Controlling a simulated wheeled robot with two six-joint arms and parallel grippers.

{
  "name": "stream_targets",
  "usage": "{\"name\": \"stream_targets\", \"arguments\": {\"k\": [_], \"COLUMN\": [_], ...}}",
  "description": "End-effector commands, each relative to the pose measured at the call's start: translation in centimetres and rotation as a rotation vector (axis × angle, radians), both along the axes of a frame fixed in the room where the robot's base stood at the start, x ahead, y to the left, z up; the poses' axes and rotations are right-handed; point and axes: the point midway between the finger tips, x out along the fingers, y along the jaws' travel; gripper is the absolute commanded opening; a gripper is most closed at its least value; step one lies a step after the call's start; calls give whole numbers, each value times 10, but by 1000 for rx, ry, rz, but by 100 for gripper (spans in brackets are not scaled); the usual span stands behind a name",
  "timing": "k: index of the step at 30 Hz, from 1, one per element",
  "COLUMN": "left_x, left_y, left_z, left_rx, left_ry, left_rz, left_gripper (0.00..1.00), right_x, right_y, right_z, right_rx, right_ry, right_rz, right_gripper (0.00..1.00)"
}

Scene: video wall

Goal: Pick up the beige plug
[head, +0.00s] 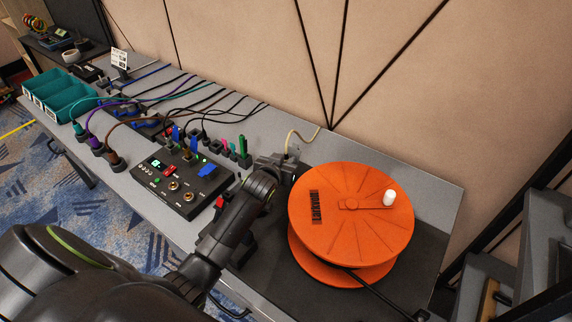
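A beige cable (303,136) curves down from the wall side of the table. Its lower end, where the beige plug would sit, meets the far side of my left gripper (282,162). The plug itself is mostly hidden there or too small to make out. My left arm reaches in from the bottom left, and its gripper is at the cable's end, just left of the orange reel. I cannot tell whether its fingers are open or closed around the plug. My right gripper is not in view.
A large orange cable reel (350,225) stands close to the right of my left gripper. A black control box (180,183) with plugs and switches lies to the left. Several dark cables and plugs (113,163) and teal bins (58,95) are further left. The wall is behind.

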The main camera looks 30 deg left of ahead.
Motion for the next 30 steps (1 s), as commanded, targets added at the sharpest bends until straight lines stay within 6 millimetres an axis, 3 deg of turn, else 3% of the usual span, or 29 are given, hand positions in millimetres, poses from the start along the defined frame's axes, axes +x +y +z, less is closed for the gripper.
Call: {"name": "stream_targets", "arguments": {"k": [3, 12, 24, 30], "left_x": [0, 0, 1, 0], "left_y": [0, 0, 0, 0], "left_z": [0, 7, 80, 99], "left_rx": [0, 0, 2, 0], "left_ry": [0, -1, -5, -2], "left_rz": [0, 0, 0, 0], "left_gripper": [2, 2, 2, 2], "right_x": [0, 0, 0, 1], "right_y": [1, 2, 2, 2], "right_z": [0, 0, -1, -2], "right_rx": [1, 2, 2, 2], "right_ry": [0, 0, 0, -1], "right_rz": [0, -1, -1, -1], "right_gripper": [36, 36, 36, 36]}}
